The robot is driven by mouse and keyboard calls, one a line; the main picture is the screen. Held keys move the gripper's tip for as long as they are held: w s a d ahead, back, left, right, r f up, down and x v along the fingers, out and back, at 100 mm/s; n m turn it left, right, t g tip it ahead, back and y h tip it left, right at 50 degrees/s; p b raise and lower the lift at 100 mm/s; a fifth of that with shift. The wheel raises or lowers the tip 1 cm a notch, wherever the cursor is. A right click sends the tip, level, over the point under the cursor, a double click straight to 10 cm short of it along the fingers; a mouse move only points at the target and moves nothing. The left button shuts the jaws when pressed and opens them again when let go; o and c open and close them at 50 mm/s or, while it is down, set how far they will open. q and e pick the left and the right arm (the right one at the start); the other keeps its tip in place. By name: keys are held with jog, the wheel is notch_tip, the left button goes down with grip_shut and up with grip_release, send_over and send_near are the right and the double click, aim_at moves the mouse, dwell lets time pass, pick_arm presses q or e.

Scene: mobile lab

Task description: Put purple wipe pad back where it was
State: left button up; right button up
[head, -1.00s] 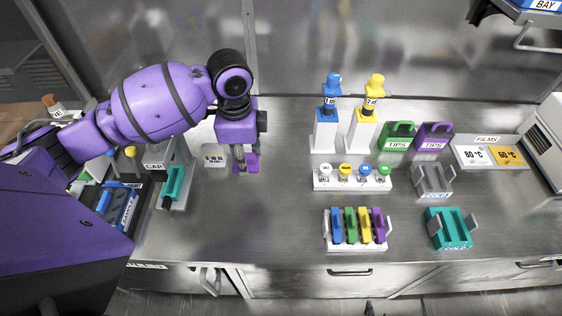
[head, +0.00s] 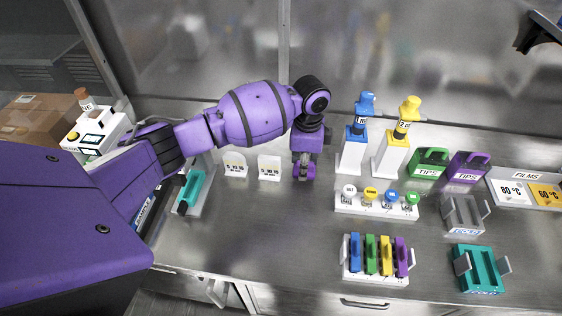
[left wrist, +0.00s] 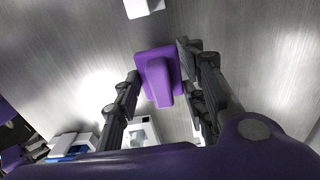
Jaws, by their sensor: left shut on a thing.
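The purple wipe pad (left wrist: 157,80) is between the two dark fingers of my left gripper (left wrist: 157,88) in the left wrist view, and the gripper is shut on it. In the head view my left gripper (head: 304,170) points down over the bench, right of two small white labelled stands and left of the white pipette stands. The pad is hard to tell from the purple gripper there. Whether the pad touches the bench is unclear.
Two white labelled stands (head: 269,168) are just left of the gripper. To the right are a blue-topped pipette (head: 355,145), a row of capped vials (head: 376,205) and a rack of coloured pieces (head: 376,276). Bare bench (head: 270,225) lies in front.

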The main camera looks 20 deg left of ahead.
pick_arm(q)
jog(key=shift+f, duration=1.4)
jog(key=shift+f, duration=0.1)
jog(key=o, duration=1)
notch_tip(320, 180, up, 12)
jog(key=shift+r+p, duration=0.15)
jog(key=shift+p, duration=0.2)
